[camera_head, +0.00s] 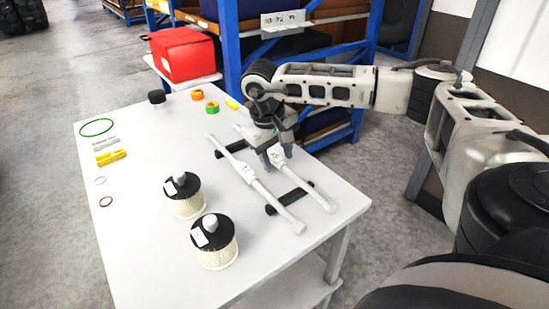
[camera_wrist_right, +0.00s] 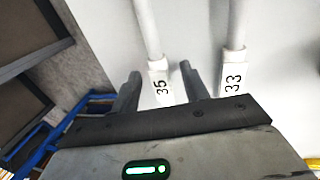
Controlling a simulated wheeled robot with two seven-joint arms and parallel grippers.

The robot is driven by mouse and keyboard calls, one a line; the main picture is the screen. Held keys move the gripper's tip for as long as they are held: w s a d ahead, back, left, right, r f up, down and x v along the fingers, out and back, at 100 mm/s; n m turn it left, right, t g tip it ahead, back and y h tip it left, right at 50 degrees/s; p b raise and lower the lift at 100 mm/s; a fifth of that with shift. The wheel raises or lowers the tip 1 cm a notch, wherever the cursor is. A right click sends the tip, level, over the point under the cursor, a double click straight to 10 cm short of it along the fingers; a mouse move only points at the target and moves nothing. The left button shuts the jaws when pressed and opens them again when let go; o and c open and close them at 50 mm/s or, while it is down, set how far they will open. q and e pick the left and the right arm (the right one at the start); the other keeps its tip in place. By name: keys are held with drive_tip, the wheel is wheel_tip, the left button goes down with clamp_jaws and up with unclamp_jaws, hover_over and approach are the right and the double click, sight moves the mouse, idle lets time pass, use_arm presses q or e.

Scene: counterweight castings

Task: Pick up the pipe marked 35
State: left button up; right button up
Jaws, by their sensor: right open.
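The white pipe marked 35 (camera_head: 308,186) lies on the table on black rests, the right one of two similar pipes. In the right wrist view its label (camera_wrist_right: 161,88) reads 35 and shows between my fingers. My right gripper (camera_head: 278,160) is open over this pipe near its label, one finger to each side; it also shows in the wrist view (camera_wrist_right: 160,82). I cannot tell how far down the fingers reach. The pipe marked 33 (camera_wrist_right: 234,75) lies beside it, outside the fingers; it is the left pipe in the head view (camera_head: 265,190). My left gripper is not in view.
Two black-topped cylinders (camera_head: 187,205) stand left of the pipes on the white table (camera_head: 140,235). Rings, small yellow and grey parts (camera_head: 110,158) and a black knob (camera_head: 157,97) lie farther off. A red bin (camera_head: 183,55) and blue shelving (camera_head: 231,50) stand behind.

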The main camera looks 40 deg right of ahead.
drive_tip(key=shift+f, duration=0.1)
drive_tip(key=shift+c, duration=0.4)
clamp_jaws()
